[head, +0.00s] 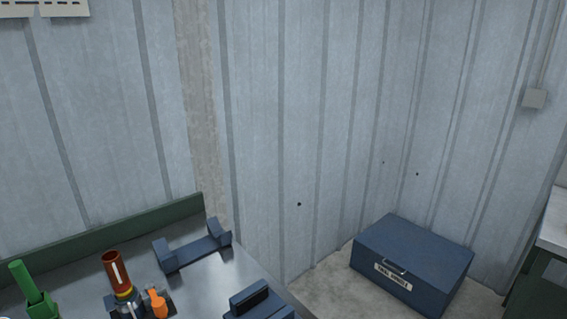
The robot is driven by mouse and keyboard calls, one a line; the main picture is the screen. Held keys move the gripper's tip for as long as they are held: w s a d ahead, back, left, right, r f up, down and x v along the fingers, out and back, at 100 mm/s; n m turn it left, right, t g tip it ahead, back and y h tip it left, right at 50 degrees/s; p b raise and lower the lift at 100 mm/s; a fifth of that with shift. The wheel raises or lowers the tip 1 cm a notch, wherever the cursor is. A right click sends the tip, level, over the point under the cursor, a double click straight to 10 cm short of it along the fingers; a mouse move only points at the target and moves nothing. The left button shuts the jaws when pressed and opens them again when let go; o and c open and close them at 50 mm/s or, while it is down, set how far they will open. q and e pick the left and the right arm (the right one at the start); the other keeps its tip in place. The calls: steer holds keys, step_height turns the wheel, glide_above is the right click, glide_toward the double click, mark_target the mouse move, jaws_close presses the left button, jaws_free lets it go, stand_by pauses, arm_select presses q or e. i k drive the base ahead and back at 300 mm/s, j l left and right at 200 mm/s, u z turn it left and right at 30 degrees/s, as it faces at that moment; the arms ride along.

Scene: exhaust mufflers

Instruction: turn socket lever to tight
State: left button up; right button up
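At the lower left of the head view a reddish-brown tube (116,268) with a pale stripe stands tilted in a socket (128,304) with a yellow band. A small orange lever-like piece (157,303) is just right of the socket. I cannot tell which setting it is at. The bottom edge of the frame cuts off the lower part of the socket. Neither of my grippers is in view.
The grey metal bench (212,282) has a green backboard (110,230). A green holder (40,303) is at left, an empty blue-grey cradle (195,248) behind, and a dark blue block (258,302) at the front right. A blue labelled chest (415,255) sits on the floor.

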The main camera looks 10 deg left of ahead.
mark_target(158, 305)
steer(key=k+u, duration=0.15)
steer(key=u, duration=1)
